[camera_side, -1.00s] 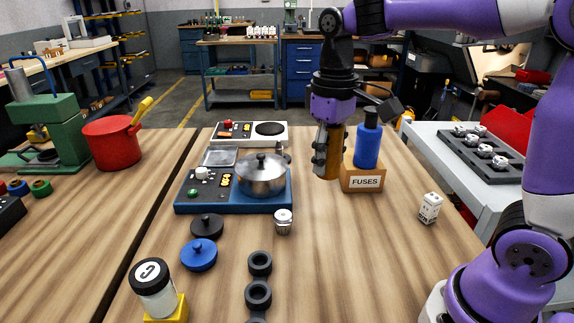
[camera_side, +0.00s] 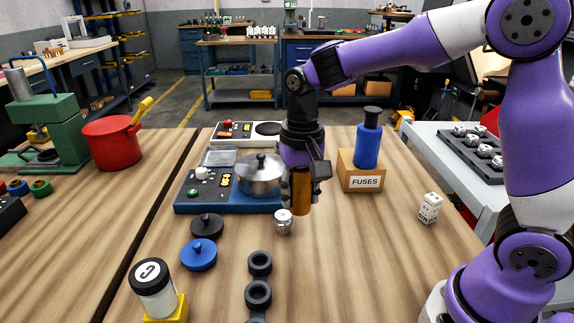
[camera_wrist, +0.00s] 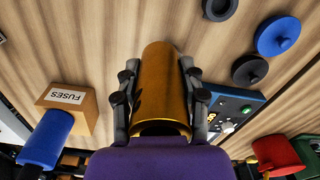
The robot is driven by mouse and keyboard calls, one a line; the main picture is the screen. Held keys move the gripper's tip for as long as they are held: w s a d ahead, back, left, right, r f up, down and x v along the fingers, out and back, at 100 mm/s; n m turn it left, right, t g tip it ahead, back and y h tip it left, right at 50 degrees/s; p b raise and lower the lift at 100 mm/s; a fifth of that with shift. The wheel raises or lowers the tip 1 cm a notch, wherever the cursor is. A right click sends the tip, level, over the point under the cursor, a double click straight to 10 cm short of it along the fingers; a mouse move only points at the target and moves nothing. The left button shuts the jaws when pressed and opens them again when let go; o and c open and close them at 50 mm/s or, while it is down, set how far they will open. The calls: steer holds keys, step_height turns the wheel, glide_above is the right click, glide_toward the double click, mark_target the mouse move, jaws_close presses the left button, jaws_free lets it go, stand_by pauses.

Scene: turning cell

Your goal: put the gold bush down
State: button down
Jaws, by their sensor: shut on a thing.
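The gold bush (camera_side: 301,192) is an upright gold-brown cylinder held in my gripper (camera_side: 300,190). In the side view it hangs just behind and right of a small silver-capped part (camera_side: 283,222); whether its bottom touches the table I cannot tell. The wrist view also shows the gold bush (camera_wrist: 162,90), with a finger of my gripper (camera_wrist: 160,105) shut on each side of it.
A blue-based panel with a metal pot (camera_side: 262,176) stands left of the bush. The FUSES box (camera_side: 364,182) with a blue bottle (camera_side: 368,143) is at right. Black rings (camera_side: 260,263) lie in front. The table (camera_side: 360,255) at front right is clear.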

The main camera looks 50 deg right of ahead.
glide_above(311, 218)
step_height(311, 218, down, 5)
steer(key=shift+f, duration=2.1)
steer(key=shift+c, duration=2)
jaws_free()
steer(key=shift+f, duration=0.15)
